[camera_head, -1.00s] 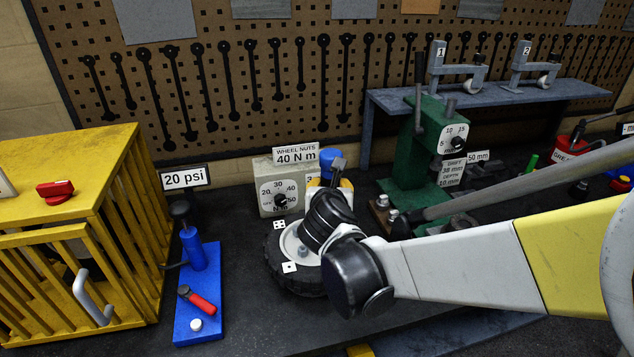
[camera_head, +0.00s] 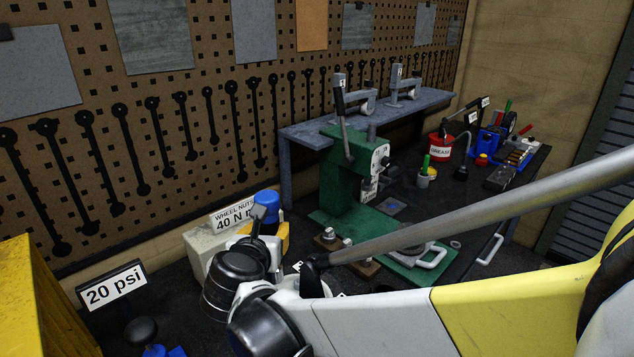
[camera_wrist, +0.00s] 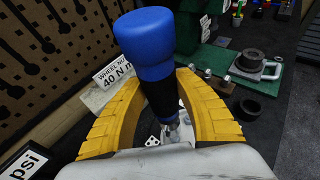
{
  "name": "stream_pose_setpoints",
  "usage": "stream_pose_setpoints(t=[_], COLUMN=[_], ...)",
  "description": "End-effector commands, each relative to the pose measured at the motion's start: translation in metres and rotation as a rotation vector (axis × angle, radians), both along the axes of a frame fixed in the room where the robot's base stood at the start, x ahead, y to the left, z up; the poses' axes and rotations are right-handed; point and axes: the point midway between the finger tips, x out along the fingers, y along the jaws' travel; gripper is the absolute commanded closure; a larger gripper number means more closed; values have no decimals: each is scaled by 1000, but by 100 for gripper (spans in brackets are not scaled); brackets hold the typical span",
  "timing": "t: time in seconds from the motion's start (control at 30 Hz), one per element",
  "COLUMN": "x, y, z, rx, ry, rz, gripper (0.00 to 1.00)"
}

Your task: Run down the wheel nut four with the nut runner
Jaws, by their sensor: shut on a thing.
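My gripper (camera_wrist: 160,108) is shut on the nut runner (camera_wrist: 147,50), a tool with a blue cap and a dark body, held between its yellow fingers. The blue cap (camera_head: 267,201) also shows in the head view, above my dark wrist joints. The nut runner's lower end points down toward a pale surface with a pip-marked tag (camera_wrist: 152,141), seen just below it in the wrist view. The wheel is mostly hidden behind my arm and gripper in the head view. Wheel nut four cannot be made out, nor whether the runner's tip touches a nut.
A box with a "WHEEL NUTS 40 N m" sign (camera_head: 233,215) stands close behind my gripper. A green press (camera_head: 350,185) is to the right, with a grey shelf (camera_head: 310,133) behind. A "20 psi" sign (camera_head: 113,290) and yellow cage (camera_head: 40,310) are left. A grease tub (camera_head: 440,150) stands farther right.

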Motion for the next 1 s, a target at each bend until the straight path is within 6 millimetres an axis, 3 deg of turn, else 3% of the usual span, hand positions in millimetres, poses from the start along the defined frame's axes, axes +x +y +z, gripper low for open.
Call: stream_pose_setpoints(t=[0.57,1.0], x=[-1,-1], y=[1,1], z=[-3,-40], rx=[0,0], ry=[-2,-2], rz=[1,1], gripper=[100,100])
